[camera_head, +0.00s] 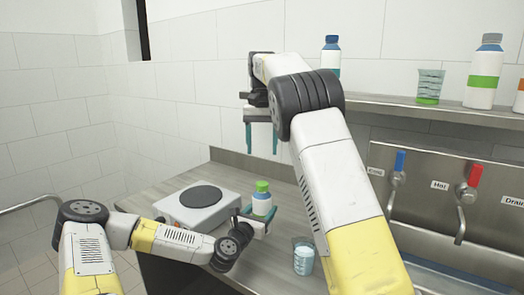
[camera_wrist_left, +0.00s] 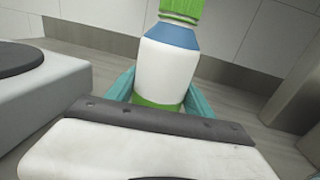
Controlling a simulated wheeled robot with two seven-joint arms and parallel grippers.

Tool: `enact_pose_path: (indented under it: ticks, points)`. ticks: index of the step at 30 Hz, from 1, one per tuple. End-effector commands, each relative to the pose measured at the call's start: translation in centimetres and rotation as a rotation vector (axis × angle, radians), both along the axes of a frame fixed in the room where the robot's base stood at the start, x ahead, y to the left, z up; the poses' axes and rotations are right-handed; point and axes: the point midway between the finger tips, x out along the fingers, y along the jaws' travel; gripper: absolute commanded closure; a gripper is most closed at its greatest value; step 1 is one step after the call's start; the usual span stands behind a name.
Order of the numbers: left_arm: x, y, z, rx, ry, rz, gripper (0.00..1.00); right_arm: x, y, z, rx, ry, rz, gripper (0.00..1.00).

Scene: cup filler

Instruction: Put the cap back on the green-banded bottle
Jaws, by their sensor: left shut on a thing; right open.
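A white bottle (camera_head: 262,205) with a blue shoulder stands upright on the counter beside the hot plate. The left wrist view shows its white body (camera_wrist_left: 166,72) and a green band (camera_wrist_left: 157,104) low down. A green cap (camera_head: 262,186) sits on its top, and its lower part also shows in the left wrist view (camera_wrist_left: 182,8). I cannot tell how tightly it sits. My left gripper (camera_head: 257,219) is shut around the bottle's lower body. My right gripper (camera_head: 262,143) is open and empty, fingers down, above the bottle and apart from the cap.
A hot plate (camera_head: 225,203) lies left of the bottle. A beaker (camera_head: 303,258) with pale liquid stands to the right. The shelf (camera_head: 400,104) holds another green-banded bottle (camera_head: 483,82), a beaker of green liquid (camera_head: 429,88) and a blue-capped bottle (camera_head: 331,56). Taps (camera_head: 463,197) are at right.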

Motion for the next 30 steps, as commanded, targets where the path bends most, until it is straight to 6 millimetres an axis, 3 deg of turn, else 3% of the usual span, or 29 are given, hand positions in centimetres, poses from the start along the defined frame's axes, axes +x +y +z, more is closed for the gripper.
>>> enact_pose_path:
  ticks: [2, 3, 7, 18, 30]
  points:
    - [0.0, 0.0, 0.0, 0.000, 0.001, 0.000, 1.00, 0.0, 0.0, 0.0, 0.000, 0.000, 0.000, 0.39]
    - [0.0, 0.0, 0.0, 0.000, 0.001, 0.000, 0.37, 0.0, 0.0, 0.0, 0.000, 0.000, 0.000, 0.39]
    - [0.0, 0.0, 0.0, 0.000, 0.001, 0.000, 0.14, 0.0, 0.0, 0.0, 0.000, 0.000, 0.000, 0.39]
    - [-0.5, 0.2, 0.0, 0.000, 0.001, 0.000, 0.14, 0.0, 0.0, 0.0, 0.001, 0.000, 0.000, 0.39]
    - [-6.1, 2.8, -0.1, 0.000, 0.002, 0.000, 0.14, 0.0, 0.0, 0.0, 0.001, 0.000, 0.000, 0.39]
